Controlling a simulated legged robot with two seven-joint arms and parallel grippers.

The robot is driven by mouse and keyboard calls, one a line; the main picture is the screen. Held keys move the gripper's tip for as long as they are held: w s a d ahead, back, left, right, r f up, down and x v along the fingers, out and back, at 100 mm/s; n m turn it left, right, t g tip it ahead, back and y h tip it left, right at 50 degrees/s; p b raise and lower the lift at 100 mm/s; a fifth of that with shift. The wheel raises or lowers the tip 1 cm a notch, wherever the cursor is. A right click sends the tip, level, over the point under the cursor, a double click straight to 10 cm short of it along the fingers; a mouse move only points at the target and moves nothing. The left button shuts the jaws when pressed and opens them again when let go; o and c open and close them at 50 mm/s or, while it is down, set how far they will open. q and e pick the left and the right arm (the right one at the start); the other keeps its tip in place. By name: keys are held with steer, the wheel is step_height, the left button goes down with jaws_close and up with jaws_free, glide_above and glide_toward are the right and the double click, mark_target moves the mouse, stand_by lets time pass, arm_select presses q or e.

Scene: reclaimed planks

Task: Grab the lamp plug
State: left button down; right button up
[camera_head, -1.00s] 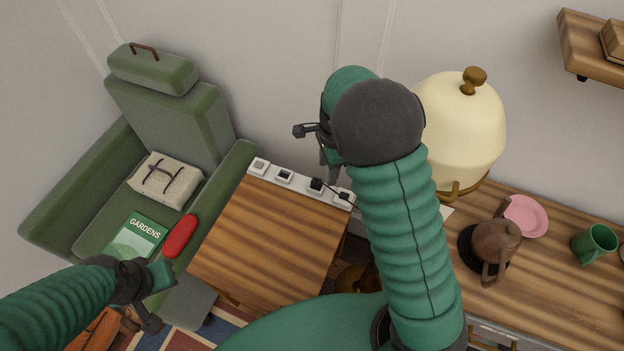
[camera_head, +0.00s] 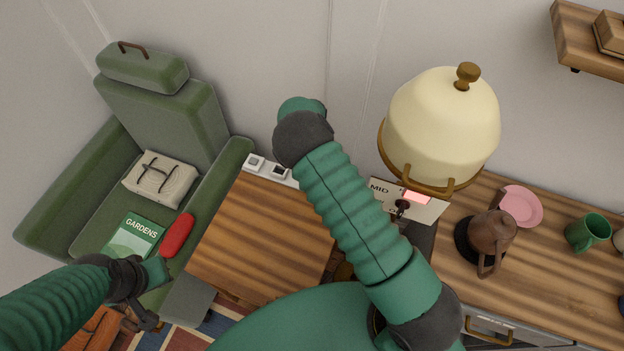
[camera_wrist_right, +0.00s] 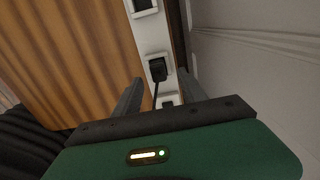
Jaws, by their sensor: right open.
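A black plug (camera_wrist_right: 157,68) sits in a white socket of the power strip (camera_wrist_right: 153,38) in the right wrist view. A dark cord runs from it down toward my gripper. My right gripper (camera_wrist_right: 161,88) is open, with one finger on each side of the strip just short of the plug, and nothing is held. In the head view my own right arm hides this gripper and the plug. The lamp (camera_head: 440,125) has a cream shade with a brass ring and knob. My left gripper (camera_head: 152,293) is low at the left, apart from the strip; its jaws are unclear.
The power strip (camera_head: 264,167) runs along the back edge of a wooden top (camera_head: 262,235), against the wall. A green armchair (camera_head: 170,115) stands left, with a red case (camera_head: 177,235). A brown pot (camera_head: 490,233), pink plate (camera_head: 521,206) and green mug (camera_head: 588,234) stand right.

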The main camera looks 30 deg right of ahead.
steer(key=f, duration=0.3)
steer(key=shift+s+a, duration=0.1)
steer(key=shift+s, duration=0.1)
steer(key=shift+w+f, duration=0.15)
steer(key=shift+f, duration=0.3)
jaws_close()
